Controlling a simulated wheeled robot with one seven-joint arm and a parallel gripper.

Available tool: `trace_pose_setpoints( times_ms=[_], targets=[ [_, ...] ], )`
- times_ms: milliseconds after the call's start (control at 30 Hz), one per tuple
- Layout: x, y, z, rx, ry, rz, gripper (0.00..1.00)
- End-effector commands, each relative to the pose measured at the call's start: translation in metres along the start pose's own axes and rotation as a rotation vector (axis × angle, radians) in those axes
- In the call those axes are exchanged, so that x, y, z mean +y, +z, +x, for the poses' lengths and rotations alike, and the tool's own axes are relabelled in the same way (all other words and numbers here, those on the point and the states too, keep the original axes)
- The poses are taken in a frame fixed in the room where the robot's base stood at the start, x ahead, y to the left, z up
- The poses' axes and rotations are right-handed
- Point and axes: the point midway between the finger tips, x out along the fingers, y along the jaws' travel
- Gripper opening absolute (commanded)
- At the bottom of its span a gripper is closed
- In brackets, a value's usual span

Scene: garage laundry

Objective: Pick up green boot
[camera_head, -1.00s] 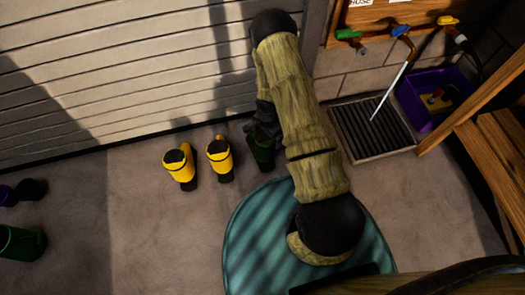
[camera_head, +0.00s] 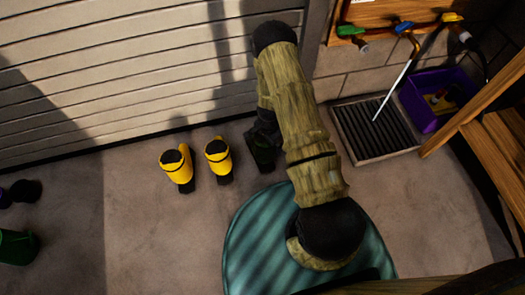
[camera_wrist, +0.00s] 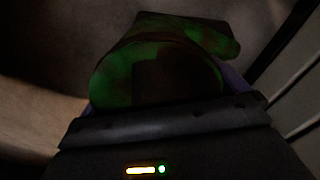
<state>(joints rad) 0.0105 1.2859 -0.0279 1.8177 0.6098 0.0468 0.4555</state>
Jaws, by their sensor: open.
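A dark green boot (camera_head: 262,153) stands on the floor near the shutter door, right of two yellow boots. My arm and gripper partly cover it in the head view. In the wrist view the green boot (camera_wrist: 165,65) is large and close, directly in front of the jaws, with dark patches and deep shadow over it. My gripper (camera_head: 267,130) is open and right at the boot. Its dark body fills the bottom of the wrist view. The fingertips are hard to make out, and I cannot tell whether they touch the boot.
Two yellow boots (camera_head: 218,160) stand just left of the green one. A grated tray (camera_head: 372,130) and a purple bin (camera_head: 440,100) are at right. A green object (camera_head: 17,247) is at far left. Floor between is clear.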

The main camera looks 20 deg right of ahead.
Motion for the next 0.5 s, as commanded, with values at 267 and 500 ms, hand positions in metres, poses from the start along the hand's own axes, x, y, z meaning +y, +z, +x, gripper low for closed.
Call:
trace_pose_setpoints(
  times_ms=[267,500],
  targets=[
    [-0.0001,0.0,-0.0005,0.0,0.0,0.0,1.0],
    [-0.0001,0.0,-0.0005,0.0,0.0,0.0,0.69]
  ],
)
